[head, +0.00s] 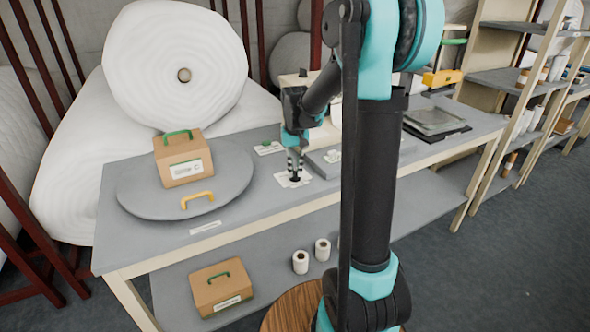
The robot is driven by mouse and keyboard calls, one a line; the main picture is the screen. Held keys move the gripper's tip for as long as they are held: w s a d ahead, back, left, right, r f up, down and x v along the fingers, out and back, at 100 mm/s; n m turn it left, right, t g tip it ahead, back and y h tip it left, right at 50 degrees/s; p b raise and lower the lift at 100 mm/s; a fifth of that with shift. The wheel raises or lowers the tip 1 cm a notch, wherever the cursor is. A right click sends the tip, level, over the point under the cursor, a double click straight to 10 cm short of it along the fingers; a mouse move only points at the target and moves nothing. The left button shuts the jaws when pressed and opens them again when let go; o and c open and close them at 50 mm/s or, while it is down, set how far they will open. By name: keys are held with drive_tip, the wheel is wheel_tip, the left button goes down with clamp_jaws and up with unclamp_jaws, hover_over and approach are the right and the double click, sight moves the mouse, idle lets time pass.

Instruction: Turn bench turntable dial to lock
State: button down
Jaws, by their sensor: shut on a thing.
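The grey turntable (235,180) lies on the left of the bench. It bears a brown box (183,160) with a green handle, and a yellow handle (197,199) stands at its front edge. My gripper (294,176) points down at the bench right of the turntable. It is shut on the small dark dial at a white label plate (307,178). The fingers hide most of the dial, so its setting cannot be read.
A second small plate with a green part (267,147) lies behind my gripper. The grey bench (262,205) has a lower shelf with a brown box (221,287) and two small white rolls (300,262). Large white rolls (175,70) stand behind. Shelving (500,80) is at the right.

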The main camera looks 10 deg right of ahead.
sight(295, 172)
drive_tip(key=shift+m, duration=2)
drive_tip(key=c, duration=1.6)
unclamp_jaws()
wheel_tip(295, 172, up, 12)
